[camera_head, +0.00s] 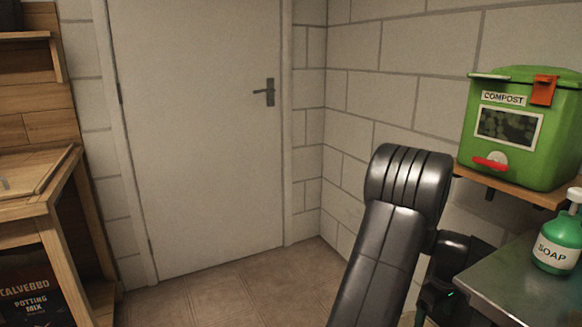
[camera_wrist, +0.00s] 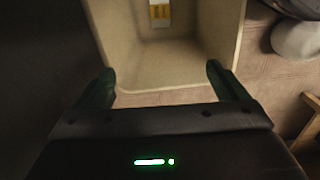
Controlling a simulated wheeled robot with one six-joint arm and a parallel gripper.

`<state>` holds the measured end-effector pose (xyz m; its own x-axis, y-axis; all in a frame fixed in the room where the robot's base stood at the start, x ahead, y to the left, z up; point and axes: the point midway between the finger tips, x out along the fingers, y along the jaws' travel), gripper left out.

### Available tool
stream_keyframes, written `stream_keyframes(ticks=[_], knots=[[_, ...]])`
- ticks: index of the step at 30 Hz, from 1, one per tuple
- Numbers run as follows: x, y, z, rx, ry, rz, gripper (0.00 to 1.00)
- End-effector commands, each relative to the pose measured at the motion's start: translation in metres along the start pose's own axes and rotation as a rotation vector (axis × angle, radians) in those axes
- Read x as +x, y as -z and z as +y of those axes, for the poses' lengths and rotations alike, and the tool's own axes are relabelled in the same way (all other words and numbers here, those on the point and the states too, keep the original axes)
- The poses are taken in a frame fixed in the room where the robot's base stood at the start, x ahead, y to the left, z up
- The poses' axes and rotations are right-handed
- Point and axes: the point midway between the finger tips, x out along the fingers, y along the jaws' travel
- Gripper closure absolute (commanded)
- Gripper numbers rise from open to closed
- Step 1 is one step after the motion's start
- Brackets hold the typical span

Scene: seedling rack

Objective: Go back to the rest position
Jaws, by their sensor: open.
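My gripper (camera_wrist: 161,88) shows in the wrist view with its two dark green fingers spread wide apart. Nothing is between the fingers. In the head view my black arm rises at the lower right, and the gripper itself is hidden or out of frame there.
A green compost bin (camera_head: 560,140) stands on a wall shelf at right. A green soap bottle (camera_head: 556,243) stands on a metal counter (camera_head: 520,290). A wooden bench (camera_head: 30,208) is at left, with a potting mix bag (camera_head: 25,285) below. The floor (camera_head: 225,290) before the closed door (camera_head: 195,120) is clear.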

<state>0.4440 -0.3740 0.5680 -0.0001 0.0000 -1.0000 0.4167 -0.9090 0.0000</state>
Motion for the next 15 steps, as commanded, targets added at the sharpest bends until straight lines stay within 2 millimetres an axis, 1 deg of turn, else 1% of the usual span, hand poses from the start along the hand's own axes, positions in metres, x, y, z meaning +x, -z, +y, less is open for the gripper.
stream_keyframes(ticks=[1,5,6,7,9,15], knots=[[-0.015,0.0,0.0,0.0,-0.002,0.001,0.07],[-0.042,0.0,0.001,0.0,-0.003,0.001,0.07],[-0.044,0.0,0.0,0.0,-0.001,0.001,0.07],[-0.026,0.0,-0.001,0.0,0.004,-0.002,0.07],[-0.01,0.0,-0.001,0.0,0.004,-0.002,0.07],[0.031,0.0,-0.001,0.0,0.003,-0.002,0.07]])
